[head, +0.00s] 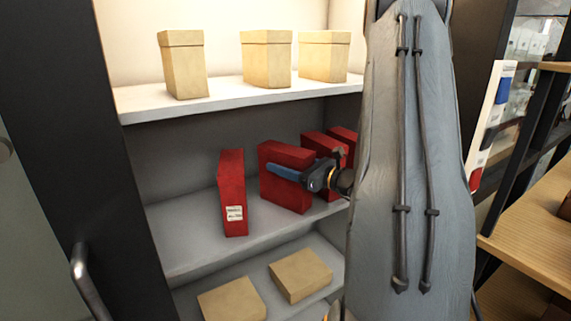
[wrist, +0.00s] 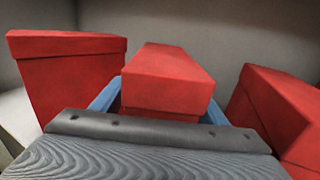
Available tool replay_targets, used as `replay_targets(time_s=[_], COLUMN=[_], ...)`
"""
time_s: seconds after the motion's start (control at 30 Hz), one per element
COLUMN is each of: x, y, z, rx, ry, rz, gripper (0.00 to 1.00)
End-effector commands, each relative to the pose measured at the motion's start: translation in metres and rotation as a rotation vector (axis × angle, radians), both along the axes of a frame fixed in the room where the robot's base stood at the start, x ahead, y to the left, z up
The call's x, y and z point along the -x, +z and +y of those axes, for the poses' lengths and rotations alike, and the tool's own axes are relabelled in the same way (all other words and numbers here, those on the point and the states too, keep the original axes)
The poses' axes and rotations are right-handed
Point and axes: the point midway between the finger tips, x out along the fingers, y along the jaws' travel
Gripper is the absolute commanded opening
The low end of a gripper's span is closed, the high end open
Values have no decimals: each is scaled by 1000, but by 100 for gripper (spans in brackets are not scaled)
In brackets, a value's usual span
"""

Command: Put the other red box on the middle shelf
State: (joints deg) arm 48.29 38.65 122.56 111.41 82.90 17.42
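Several red boxes stand on the middle shelf (head: 190,245). The leftmost red box (head: 231,170) has a white label low on its front. My gripper (head: 285,172) reaches in from the right, at the second red box (head: 280,153). One blue finger lies along that box's visible side; the other finger is hidden in the head view. In the wrist view, this red box (wrist: 168,75) sits between both blue fingers, with no clear gap at either side. The box is upright at the shelf; its contact below is hard to see. Two more red boxes (head: 318,139) (head: 345,134) stand behind, partly covered by my arm.
Red boxes stand close on the left (wrist: 65,80) and right (wrist: 285,110) in the wrist view. Beige boxes (head: 266,60) stand on the upper shelf (head: 220,98), and flat beige boxes (head: 300,274) lie on the lower one. A dark cabinet side (head: 75,140) bounds the left.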

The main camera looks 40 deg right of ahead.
Motion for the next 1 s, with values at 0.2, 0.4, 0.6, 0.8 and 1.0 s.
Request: replay_targets(time_s=[0.2, 0.4, 0.6, 0.8, 1.0], x=[0, 3, 37, 76, 103], y=[0, 4, 1, 1, 2], z=[0, -2, -15, -28, -37], rx=[0, 0, 0, 1, 1], ry=[0, -2, -7, -5, -3], rz=[0, 0, 0, 0, -1], gripper=[67, 67, 67, 67, 67])
